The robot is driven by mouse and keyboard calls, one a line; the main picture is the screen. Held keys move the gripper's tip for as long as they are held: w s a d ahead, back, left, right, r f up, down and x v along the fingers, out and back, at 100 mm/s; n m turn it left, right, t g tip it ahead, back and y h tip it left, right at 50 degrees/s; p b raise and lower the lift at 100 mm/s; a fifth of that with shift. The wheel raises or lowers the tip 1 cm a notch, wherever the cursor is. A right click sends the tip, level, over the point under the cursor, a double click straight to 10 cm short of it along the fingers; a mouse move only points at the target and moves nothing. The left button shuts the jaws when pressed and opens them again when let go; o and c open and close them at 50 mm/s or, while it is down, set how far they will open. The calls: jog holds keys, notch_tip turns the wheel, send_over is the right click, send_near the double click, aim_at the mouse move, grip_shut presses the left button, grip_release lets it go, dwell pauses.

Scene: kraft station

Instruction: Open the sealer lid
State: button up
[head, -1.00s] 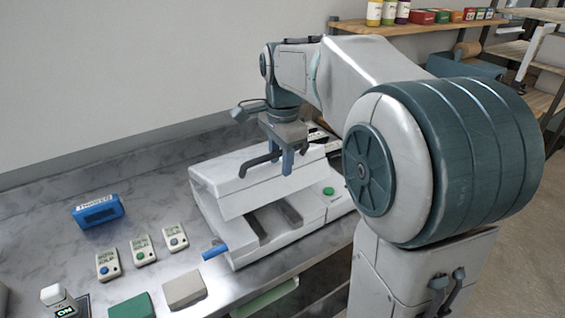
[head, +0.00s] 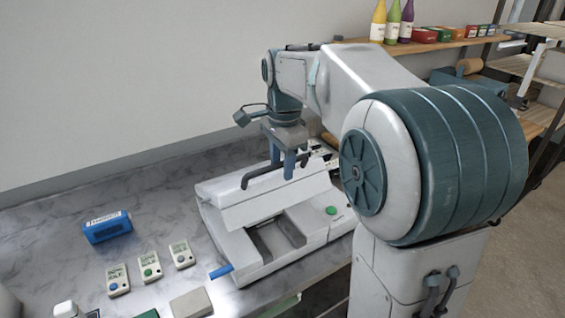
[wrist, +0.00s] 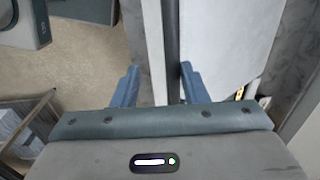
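The sealer (head: 275,235) is a white machine on the marble counter, with a green button and a blue lever at its front left. Its white lid (head: 285,203) stands tilted up, with a gap between its front edge and the base. A dark bar handle (head: 262,178) runs along the lid; in the wrist view the dark bar (wrist: 171,30) shows beyond the fingers. My gripper (head: 283,172) points down at the handle, fingers apart. In the wrist view my gripper (wrist: 158,88) is open, with the bar lined up between the fingers, closer to the right one. Contact is unclear.
A grey block (head: 190,304) lies near the front edge. Bottles (head: 391,20) and small boxes stand on a shelf (head: 430,45) behind my arm.

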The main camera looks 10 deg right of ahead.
jog(key=shift+w+r+p, duration=0.15)
jog(key=shift+r+p, duration=0.5)
jog(key=shift+r, duration=0.2)
jog(key=shift+w+r+p, duration=0.1)
jog(key=shift+r+p, duration=0.55)
jog(key=shift+r, duration=0.2)
jog(key=shift+w+a+r, duration=0.15)
jog(key=shift+w+r, duration=0.15)
jog(key=shift+r, duration=0.4)
jog(key=shift+w+a+r+p, duration=0.1)
jog(key=shift+w+r, duration=0.15)
jog(key=shift+r, duration=0.7)
jog(key=shift+w+a+r+p, duration=0.1)
jog(key=shift+w+r, duration=0.15)
jog(key=shift+r, duration=0.7)
jog(key=shift+w+a+r+p, duration=0.1)
jog(key=shift+w+r, duration=0.15)
jog(key=shift+r, duration=0.7)
jog(key=shift+s, duration=0.1)
jog(key=s+d+f+n+t+b, duration=0.2)
jog(key=s+f+n+b, duration=0.4)
jog(key=s+f+n, duration=0.8)
jog(key=s+f+t, duration=0.1)
jog(key=s+f, duration=0.5)
jog(key=s, duration=0.3)
jog(key=shift+d, duration=0.25)
